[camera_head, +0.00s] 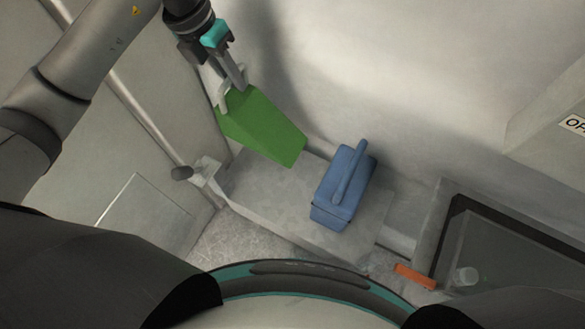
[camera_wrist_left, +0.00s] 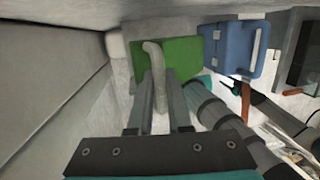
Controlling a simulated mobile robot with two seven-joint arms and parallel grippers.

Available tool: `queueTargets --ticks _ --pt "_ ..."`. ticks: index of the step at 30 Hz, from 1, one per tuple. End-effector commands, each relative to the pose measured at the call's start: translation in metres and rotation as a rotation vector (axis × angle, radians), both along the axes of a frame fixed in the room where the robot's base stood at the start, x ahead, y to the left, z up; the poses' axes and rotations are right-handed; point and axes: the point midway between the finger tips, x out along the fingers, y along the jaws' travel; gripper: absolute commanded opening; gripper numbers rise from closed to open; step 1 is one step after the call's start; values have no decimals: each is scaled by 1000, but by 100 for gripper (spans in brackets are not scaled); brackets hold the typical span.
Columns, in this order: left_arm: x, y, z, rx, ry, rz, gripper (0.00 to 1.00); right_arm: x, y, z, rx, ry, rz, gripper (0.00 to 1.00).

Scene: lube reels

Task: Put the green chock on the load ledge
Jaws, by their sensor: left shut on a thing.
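The green chock (camera_head: 262,128) is a wedge-shaped block with a pale grey handle. My left gripper (camera_head: 234,92) is shut on that handle at the chock's upper left end. In the left wrist view the chock (camera_wrist_left: 184,52) lies beyond the fingers (camera_wrist_left: 158,85), with the curved handle between them. The load ledge (camera_head: 285,205) is a grey slab along the wall. The chock's lower end overlaps the ledge's back left part in the head view; I cannot tell whether it touches.
A blue box with a handle (camera_head: 343,188) stands on the right part of the ledge. A rail with a dark round end (camera_head: 181,173) is at the left. An orange piece (camera_head: 416,277) and a dark-framed tray (camera_head: 445,225) are at the lower right. The ledge's left part is bare.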

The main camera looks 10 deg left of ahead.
Motion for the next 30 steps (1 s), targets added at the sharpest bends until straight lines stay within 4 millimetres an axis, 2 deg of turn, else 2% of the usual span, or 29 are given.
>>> queueTargets --ticks 2,5,21,25,30 --pt "1 0 0 -3 -4 5 0 0 0 0 0 0 0 50" --pt "0 0 -11 -2 -2 4 0 0 0 -2 -1 0 0 50" --pt "1 -1 -134 -4 -1 2 0 0 -1 -24 -1 1 0 50" --pt "1 -1 -150 -4 -3 1 0 -1 -1 -27 -1 2 0 50" --pt "2 0 -158 -3 -5 0 0 -1 -1 -28 -1 2 0 50"
